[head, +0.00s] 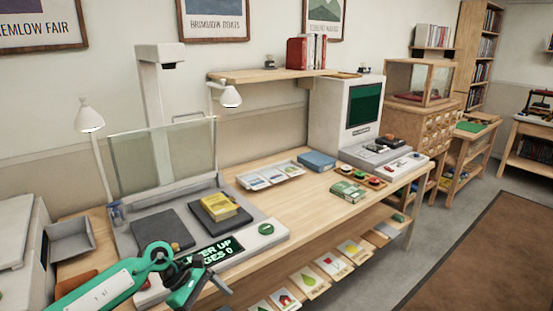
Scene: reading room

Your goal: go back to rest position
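My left arm comes in from the lower left, green and white. Its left gripper (207,277) hangs over the front edge of the book scanner (265,243), partly in front of the lit display (210,252). The fingers are dark and small, and I cannot tell whether they are open or shut. No held object can be made out. My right gripper is not in view.
A yellow book (220,206) lies on the scanner's dark cradle, below a raised glass plate (165,155). A white tray (270,175), blue box (317,161), green-covered stack (347,191) and microfilm reader (345,115) stand rightward. Picture cards (308,280) line the lower shelf.

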